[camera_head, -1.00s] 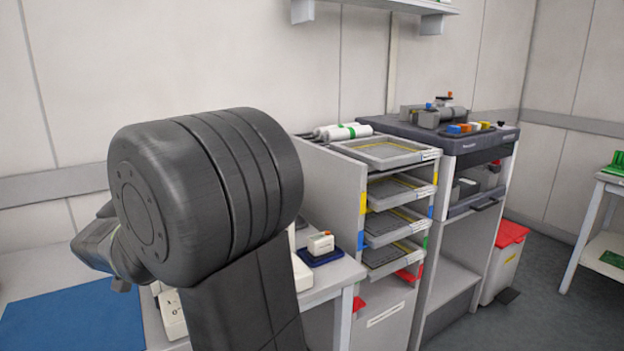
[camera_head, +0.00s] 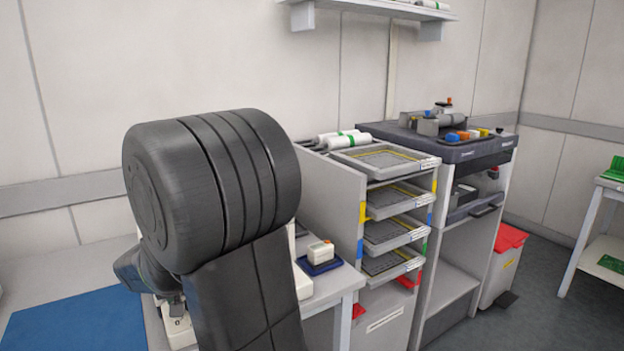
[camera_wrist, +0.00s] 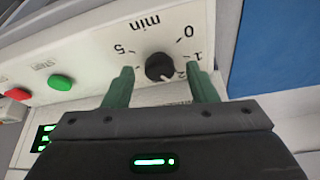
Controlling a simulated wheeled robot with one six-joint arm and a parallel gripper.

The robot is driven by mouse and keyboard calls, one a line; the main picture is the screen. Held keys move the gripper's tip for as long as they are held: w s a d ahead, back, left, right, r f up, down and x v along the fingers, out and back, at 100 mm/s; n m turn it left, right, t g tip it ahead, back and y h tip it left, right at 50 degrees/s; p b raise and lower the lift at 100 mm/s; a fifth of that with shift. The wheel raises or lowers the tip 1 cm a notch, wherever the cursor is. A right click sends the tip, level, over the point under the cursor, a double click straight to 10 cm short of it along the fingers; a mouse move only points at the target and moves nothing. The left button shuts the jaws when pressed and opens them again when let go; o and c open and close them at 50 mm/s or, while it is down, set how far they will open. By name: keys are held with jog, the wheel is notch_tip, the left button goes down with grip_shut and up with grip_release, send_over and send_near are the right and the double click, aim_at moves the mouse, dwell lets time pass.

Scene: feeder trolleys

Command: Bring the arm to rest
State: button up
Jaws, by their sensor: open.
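The panel also has a green button (camera_wrist: 60,82) and a red button (camera_wrist: 17,94). A blue mat (camera_head: 75,322) lies on the bench at left. A tray rack (camera_head: 385,158) and a dark-topped trolley (camera_head: 440,150) stand at right. A red-lidded bin (camera_head: 508,238) is beyond.

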jog(key=shift+w+d+n+y+p, duration=0.1)
jog(key=shift+n+y+p, duration=0.5)
jog(key=shift+n, duration=0.7)
jog(key=shift+w+d+n+g+y, duration=0.1)
jog(key=shift+n+g+y, duration=0.35)
jog(key=shift+n, duration=1.15)
jog(key=shift+w+d+n+g+y, duration=0.15)
jog(key=shift+n+g, duration=0.25)
jog(key=shift+n, duration=0.45)
jog(key=shift+a+n+g+y, duration=0.1)
jog(key=shift+n+g, duration=0.25)
jog(key=shift+n, duration=0.5)
jog(key=shift+w+n+g+b, duration=0.1)
jog(key=shift+n+g+b, duration=0.5)
jog(key=shift+n, duration=1.3)
jog(key=shift+d, duration=0.1)
